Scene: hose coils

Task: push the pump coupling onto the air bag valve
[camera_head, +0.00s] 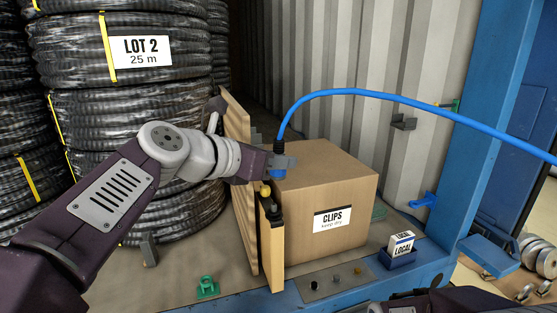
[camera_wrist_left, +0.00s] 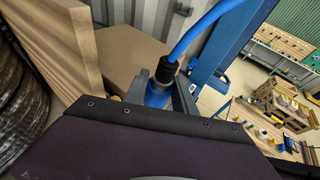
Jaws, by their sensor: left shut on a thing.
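My left gripper (camera_head: 279,164) is shut on the blue pump coupling (camera_head: 276,173), beside the near corner of the clips box. In the left wrist view the coupling (camera_wrist_left: 157,94) sits between the two grey fingers, with a black collar (camera_wrist_left: 167,70) above it. The blue hose (camera_head: 350,92) rises from the coupling and arcs off to the right. A small brass-coloured piece, apparently the air bag valve (camera_head: 265,188), shows just below and left of the coupling, above a black part by the boards. Whether they touch is unclear. Only part of my right arm shows at the bottom right.
Wooden boards (camera_head: 241,190) stand upright left of the cardboard clips box (camera_head: 322,190). Stacked black hose coils (camera_head: 125,120) fill the left. A small LOCAL box (camera_head: 401,243) sits in a blue holder near the front edge. A blue post (camera_head: 500,110) stands at right.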

